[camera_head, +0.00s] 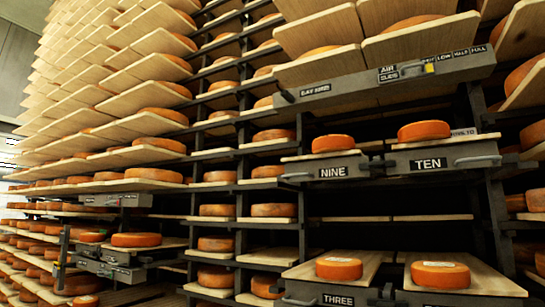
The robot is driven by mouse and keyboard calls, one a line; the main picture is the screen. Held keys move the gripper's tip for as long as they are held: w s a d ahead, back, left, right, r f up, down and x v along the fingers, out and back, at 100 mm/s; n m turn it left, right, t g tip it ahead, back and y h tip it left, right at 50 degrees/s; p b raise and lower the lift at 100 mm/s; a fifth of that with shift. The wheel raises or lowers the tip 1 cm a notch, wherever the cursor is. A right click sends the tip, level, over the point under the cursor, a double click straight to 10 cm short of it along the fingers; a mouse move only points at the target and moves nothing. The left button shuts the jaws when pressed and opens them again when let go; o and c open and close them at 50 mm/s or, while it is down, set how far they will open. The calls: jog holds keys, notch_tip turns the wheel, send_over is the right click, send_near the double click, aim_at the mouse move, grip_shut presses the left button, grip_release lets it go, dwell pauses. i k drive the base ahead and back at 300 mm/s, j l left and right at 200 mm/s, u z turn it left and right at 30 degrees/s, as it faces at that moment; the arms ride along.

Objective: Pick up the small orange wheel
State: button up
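Several small orange wheels show in the head view; I cannot tell which one the task names. One wheel (333,145) sits on the board above the NINE label, and another wheel (424,131) sits on the board above the TEN label. Below, a wheel with a pale top label (339,269) sits on the board above the THREE label. A similar labelled wheel (440,276) sits on the board to its right. My gripper is not in view.
Tall dark racks with wooden boards and many larger wheels fill the left and middle. An upper drawer front (390,78) with handle and labels juts out above the NINE and TEN boards. The middle shelf (390,218) between the upper and lower wheels is bare.

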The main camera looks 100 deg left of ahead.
aim_at(328, 143)
jog(key=u, duration=2.25)
